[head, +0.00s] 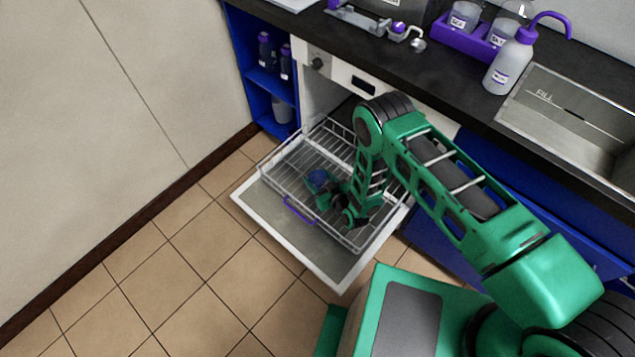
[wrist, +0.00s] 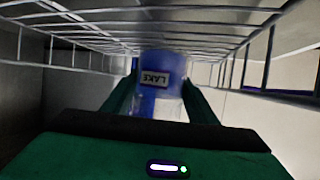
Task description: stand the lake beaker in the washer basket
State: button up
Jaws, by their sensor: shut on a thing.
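The lake beaker (head: 318,178) shows as a small blue shape over the wire basket in the head view. In the wrist view the beaker (wrist: 161,72) has a blue part and a clear part, and its LAKE label reads upside down. My gripper (head: 328,186) is shut on it, with a green finger (wrist: 118,97) on each side. The washer basket (head: 278,165) is pulled out over the open washer door. Its wires (wrist: 215,30) run across the top of the wrist view, close to the beaker. I cannot tell whether the beaker touches the basket floor.
The open door (head: 265,215) lies flat under the basket, whose purple handle (head: 298,211) is at its front. Blue shelves with bottles (head: 265,50) stand left of the washer. The counter holds a wash bottle (head: 509,62), a purple rack (head: 468,39) and a sink (head: 580,120).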

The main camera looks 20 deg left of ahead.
aim_at(322, 187)
jog(key=shift+f, duration=1.25)
jog(key=o, duration=1.1)
jog(key=shift+v, duration=3.75)
jog(key=shift+r, duration=0.1)
